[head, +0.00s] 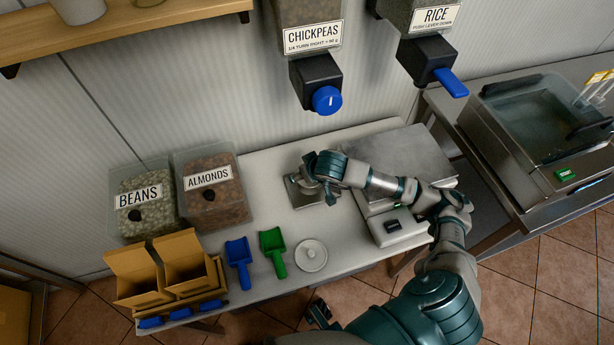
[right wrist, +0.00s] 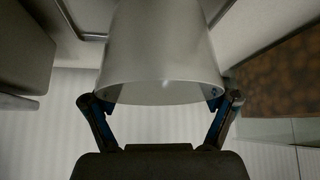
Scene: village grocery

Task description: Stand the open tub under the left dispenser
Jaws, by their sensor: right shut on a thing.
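The pale open tub (right wrist: 162,45) fills the middle of the right wrist view, with a finger against each side. My right gripper (right wrist: 160,103) is shut on it. In the head view the gripper (head: 322,184) is over the metal plate (head: 298,196) on the counter, below the left dispenser (head: 316,80), labelled chickpeas, with a blue knob. There the tub is mostly hidden by my gripper; I cannot tell whether it touches the plate. A dark part of my left gripper (head: 319,313) shows low in the head view, beyond the counter's front edge; its jaw state is unclear.
The rice dispenser (head: 428,50) with a blue lever hangs to the right. A scale (head: 408,160) stands beside the plate. A round white lid (head: 311,255), green scoop (head: 273,248), blue scoop (head: 239,260), cardboard boxes (head: 165,268), beans bin (head: 142,198) and almonds bin (head: 212,188) occupy the left.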

